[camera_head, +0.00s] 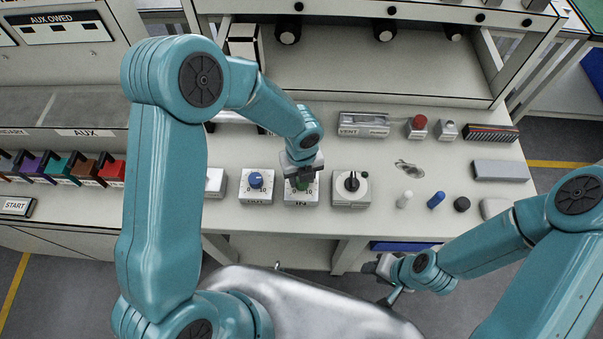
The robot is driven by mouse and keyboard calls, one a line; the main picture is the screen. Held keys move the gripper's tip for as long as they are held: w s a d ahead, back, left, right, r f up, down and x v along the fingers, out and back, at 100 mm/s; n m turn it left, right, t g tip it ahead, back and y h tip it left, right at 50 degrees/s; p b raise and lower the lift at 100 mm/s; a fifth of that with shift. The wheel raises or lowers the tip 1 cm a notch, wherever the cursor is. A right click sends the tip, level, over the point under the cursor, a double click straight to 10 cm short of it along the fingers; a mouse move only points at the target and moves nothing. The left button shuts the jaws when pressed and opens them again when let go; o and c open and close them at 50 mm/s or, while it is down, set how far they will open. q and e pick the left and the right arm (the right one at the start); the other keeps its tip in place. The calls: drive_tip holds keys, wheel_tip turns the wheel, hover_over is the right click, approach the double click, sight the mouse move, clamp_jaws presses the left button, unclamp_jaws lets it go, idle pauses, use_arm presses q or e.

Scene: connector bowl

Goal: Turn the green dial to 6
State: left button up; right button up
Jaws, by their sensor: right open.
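The green dial (303,184) is on a small white box (301,200) on the bench, with a printed scale around it. My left gripper (302,172) points down right over the green dial and hides most of it, including its pointer. I cannot tell whether the fingers touch the dial or how far they are apart. My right gripper (382,268) is open and empty, low in front of the bench's front edge, away from the dial.
A blue dial (256,180) stands just left and a black knob (352,182) just right of the green one. Behind are a VENT unit (363,125) and a red button (419,122).

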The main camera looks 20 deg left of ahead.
use_arm(q)
drive_tip(key=shift+w+r, duration=0.2)
drive_tip(key=o, duration=0.9)
drive_tip(key=shift+o, duration=0.7)
drive_tip(key=shift+s+f, duration=0.1)
drive_tip(key=shift+s, duration=0.05)
wheel_tip(320, 180, up, 16)
drive_tip(key=shift+r+b, duration=0.2)
drive_tip(key=shift+b, duration=0.1)
